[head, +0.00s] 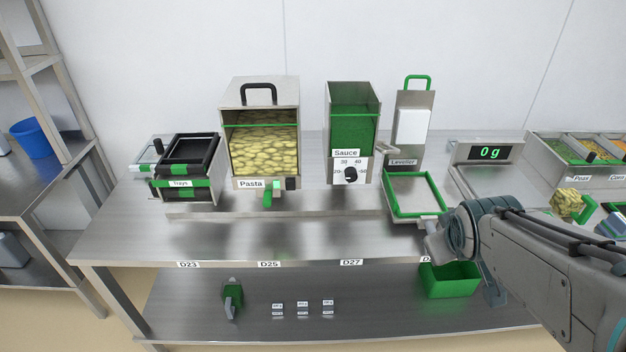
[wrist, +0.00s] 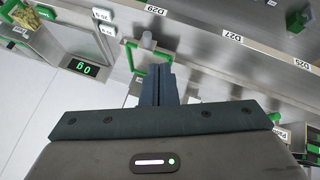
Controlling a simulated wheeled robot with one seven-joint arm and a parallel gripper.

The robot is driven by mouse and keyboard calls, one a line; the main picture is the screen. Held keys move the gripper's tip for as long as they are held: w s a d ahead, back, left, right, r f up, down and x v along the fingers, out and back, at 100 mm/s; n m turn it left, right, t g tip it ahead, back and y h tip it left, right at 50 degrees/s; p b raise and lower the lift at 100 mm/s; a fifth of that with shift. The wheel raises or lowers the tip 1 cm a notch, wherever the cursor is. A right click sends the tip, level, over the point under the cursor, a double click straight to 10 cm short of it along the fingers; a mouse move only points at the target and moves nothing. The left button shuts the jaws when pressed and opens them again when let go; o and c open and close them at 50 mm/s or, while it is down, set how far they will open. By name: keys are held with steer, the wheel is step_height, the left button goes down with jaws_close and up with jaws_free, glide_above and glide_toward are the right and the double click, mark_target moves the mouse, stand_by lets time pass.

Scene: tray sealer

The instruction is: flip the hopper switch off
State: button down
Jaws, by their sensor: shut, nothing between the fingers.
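The pasta hopper (head: 264,146) stands at the left-centre of the bench, a steel box with a clear front full of pasta and a black handle on top. Below its front are a green lever (head: 268,198), a small pale green piece (head: 277,184) and a black block (head: 291,183). I cannot tell for sure which is the switch or its setting. My gripper (wrist: 157,78) is shut and empty in the wrist view. In the head view it is at the right, in front of the leveller tray (head: 391,211), well away from the pasta hopper.
The sauce dispenser (head: 352,115) with its dial stands between the pasta hopper and the leveller (head: 411,130). Black trays (head: 190,150) are at the left. A scale (head: 490,152) reading 0 g is at the right. The bench front below the hopper is clear.

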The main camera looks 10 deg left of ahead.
mark_target(290, 185)
steer(key=w+a+f+n+t+y+b, duration=0.6)
steer(key=w+a+n+b, duration=0.3)
steer(key=w+a+n, duration=0.3)
steer(key=s+a+f+n+g+y+b, duration=0.1)
steer(key=s+a+f+n+y+b, duration=0.1)
steer(key=a+n+y, duration=0.3)
steer(key=s+a+f+n+g+y+b, duration=0.2)
steer(key=a+n+y+b, duration=0.3)
steer(key=n, duration=0.3)
steer(key=shift+s+a+f+y, duration=0.2)
steer(key=shift+s+a+y, duration=0.05)
steer(key=shift+a+y, duration=0.45)
steer(key=w+d+x, duration=0.1)
steer(key=w+x, duration=0.1)
steer(key=x, duration=1)
steer(key=shift+w, duration=0.35)
